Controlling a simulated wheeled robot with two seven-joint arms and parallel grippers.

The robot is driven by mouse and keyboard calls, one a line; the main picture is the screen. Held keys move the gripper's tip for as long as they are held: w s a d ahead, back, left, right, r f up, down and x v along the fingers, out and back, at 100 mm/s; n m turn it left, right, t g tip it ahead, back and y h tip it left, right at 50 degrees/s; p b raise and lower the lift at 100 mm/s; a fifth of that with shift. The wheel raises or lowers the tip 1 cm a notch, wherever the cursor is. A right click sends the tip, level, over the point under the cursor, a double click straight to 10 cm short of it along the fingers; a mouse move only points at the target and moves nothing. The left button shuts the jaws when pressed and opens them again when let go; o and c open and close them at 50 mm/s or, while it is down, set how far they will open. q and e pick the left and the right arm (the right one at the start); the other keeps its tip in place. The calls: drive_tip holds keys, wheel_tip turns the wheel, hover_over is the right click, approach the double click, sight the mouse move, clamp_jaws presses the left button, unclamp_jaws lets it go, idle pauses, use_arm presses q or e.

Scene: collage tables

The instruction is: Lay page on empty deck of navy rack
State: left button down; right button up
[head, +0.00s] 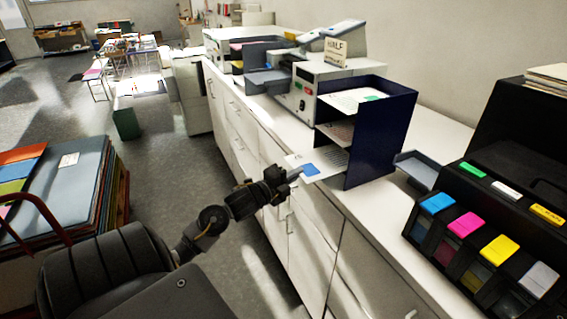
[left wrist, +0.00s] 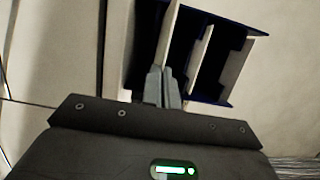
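The navy rack (head: 383,125) stands upright on the white counter, its open side facing left. A page with a green patch (head: 352,99) lies on its top deck. The middle deck (head: 336,133) shows a pale sheet-like surface. A white page with a blue patch (head: 333,163) lies level at the lowest deck, its near end sticking out past the rack. My left gripper (head: 294,172) meets this outer end, fingers together on it. In the left wrist view the fingers (left wrist: 161,88) are close together at a pale edge, beside the rack (left wrist: 220,95). My right gripper is out of view.
A grey tray (head: 418,170) and a black holder with coloured blocks (head: 480,225) stand right of the rack. A machine with a HALF sign (head: 336,52) stands behind it. The counter's cabinet fronts (head: 310,240) drop below my left gripper. A cart of coloured boards (head: 70,185) is at left.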

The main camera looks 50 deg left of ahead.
sight(303, 178)
use_arm(q)
drive_tip(key=w+d+b, duration=0.1)
drive_tip(key=w, duration=0.2)
drive_tip(key=w+d+b, duration=0.1)
drive_tip(key=w, duration=0.3)
drive_tip(key=w+d+b, duration=0.1)
drive_tip(key=w, duration=0.3)
drive_tip(key=shift+d+f, duration=0.15)
drive_tip(key=shift+f, duration=0.15)
drive_tip(key=c, duration=2.1)
unclamp_jaws()
drive_tip(key=shift+c, duration=0.2)
drive_tip(key=o, duration=0.5)
drive_tip(key=shift+o, duration=0.2)
drive_tip(key=shift+s, duration=0.2)
drive_tip(key=s+b, duration=0.2)
drive_tip(key=s, duration=0.7)
drive_tip(key=shift+s+b, duration=0.3)
drive_tip(key=shift+b, duration=0.1)
drive_tip(key=shift+s, duration=0.5)
